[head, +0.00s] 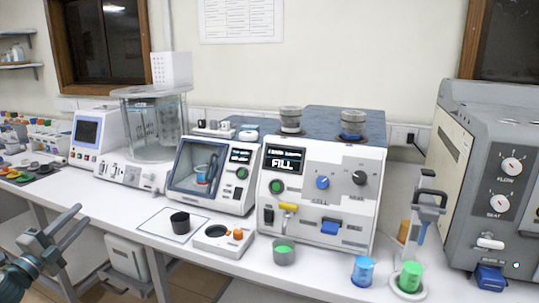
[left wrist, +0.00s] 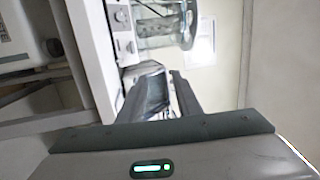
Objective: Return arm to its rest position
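My left gripper (head: 84,213) is at the lower left of the head view, in front of the bench's front edge, with its arm coming in from the lower left corner. Its two fingers are apart with nothing between them, so it is open and empty. In the left wrist view both dark fingers of the left gripper (left wrist: 165,72) show with a gap between them. My right gripper is not in view.
The white bench (head: 130,215) carries a FILL machine (head: 330,165), a black cup (head: 180,222), a grey cup (head: 284,254), a blue cup (head: 363,272) and a green cup (head: 410,277) near its front. A grey machine (head: 500,130) stands at right.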

